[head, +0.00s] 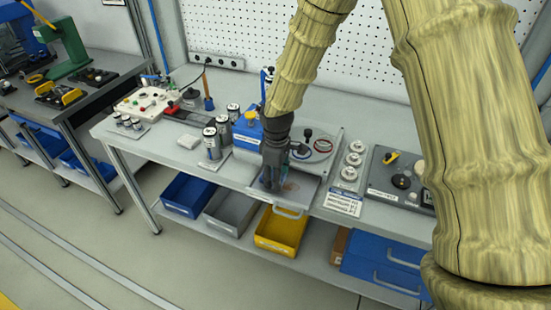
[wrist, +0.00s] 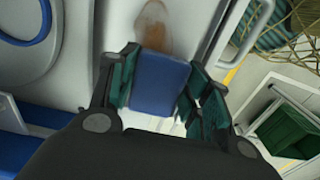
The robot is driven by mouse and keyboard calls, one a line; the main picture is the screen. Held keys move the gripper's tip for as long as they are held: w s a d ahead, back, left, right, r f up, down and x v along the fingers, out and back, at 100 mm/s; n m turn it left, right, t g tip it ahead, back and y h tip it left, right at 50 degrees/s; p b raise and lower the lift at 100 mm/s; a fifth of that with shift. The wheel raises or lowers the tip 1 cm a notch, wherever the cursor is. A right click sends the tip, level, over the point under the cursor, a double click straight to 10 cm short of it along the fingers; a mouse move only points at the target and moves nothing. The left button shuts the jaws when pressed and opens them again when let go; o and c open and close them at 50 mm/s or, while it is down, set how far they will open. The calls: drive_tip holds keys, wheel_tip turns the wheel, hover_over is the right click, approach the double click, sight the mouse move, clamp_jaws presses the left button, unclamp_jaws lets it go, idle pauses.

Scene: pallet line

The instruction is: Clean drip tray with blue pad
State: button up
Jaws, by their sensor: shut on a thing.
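My gripper (head: 270,182) is over the drip tray (head: 304,190) at the front edge of the bench. In the wrist view my gripper (wrist: 160,90) is shut on the blue pad (wrist: 160,86), with one dark green finger on each side of it. The pad is at or just above the light tray surface (wrist: 187,20); I cannot tell whether it touches. A brown stain (wrist: 152,26) shows on the tray just beyond the pad. In the head view the gripper hides the pad.
Several cans (head: 211,143) stand left of the gripper, near a blue box (head: 247,134). A printed card (head: 343,203) and a panel with knobs (head: 398,180) lie to the right. Blue, grey and yellow bins (head: 279,231) sit on the shelf below.

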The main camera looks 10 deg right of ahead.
drive_tip(key=shift+r+p, duration=1.85)
drive_tip(key=shift+r, duration=0.85)
